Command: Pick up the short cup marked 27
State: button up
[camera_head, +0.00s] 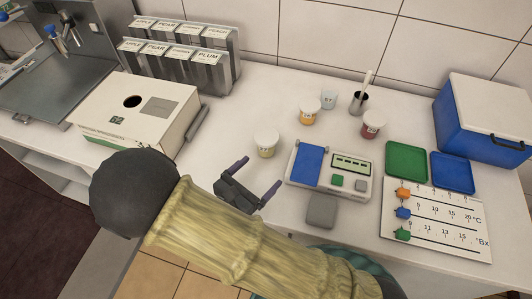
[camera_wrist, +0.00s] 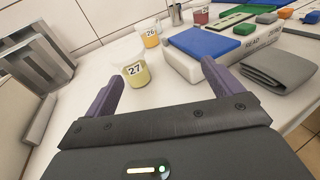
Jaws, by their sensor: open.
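The short cup marked 27 (camera_wrist: 136,76) holds yellow-green contents and stands upright on the white counter. In the head view the same cup (camera_head: 266,146) stands just beyond my gripper (camera_head: 254,179), left of the scale. My gripper is open and empty, with its two purple fingers spread. In the wrist view the cup lies ahead of my gripper (camera_wrist: 160,76), closer to the left finger, and not between the fingers.
An orange cup marked 26 (camera_head: 308,116), a pale cup (camera_head: 328,101) and a red cup (camera_head: 373,126) stand behind. A white box (camera_head: 130,112) is at left.

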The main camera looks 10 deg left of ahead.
aim_at(263, 147)
jog(key=a+n+y, duration=0.1)
jog(key=s+a+n+t, duration=0.1)
jog(key=a, duration=0.1)
jog(key=a+f+t+y, duration=0.1)
jog(key=shift+s+a+f+n+y, duration=0.1)
jog(key=shift+s+a+n+y, duration=0.1)
jog(key=shift+n+y, duration=0.15)
jog(key=shift+d, duration=0.1)
jog(key=shift+w, duration=0.1)
jog(key=p+x, duration=0.2)
jog(key=x, duration=0.9)
jog(key=shift+w+d+r, duration=0.15)
jog(key=shift+w+r, duration=0.05)
jog(key=shift+w+d+f, duration=0.1)
jog(key=shift+w, duration=0.25)
jog(key=x, duration=0.1)
jog(key=p+x, duration=0.1)
jog(key=x, duration=0.1)
jog(key=p+x, duration=0.1)
jog(key=x, duration=0.1)
jog(key=shift+w+a, duration=0.3)
jog(key=shift+s, duration=0.15)
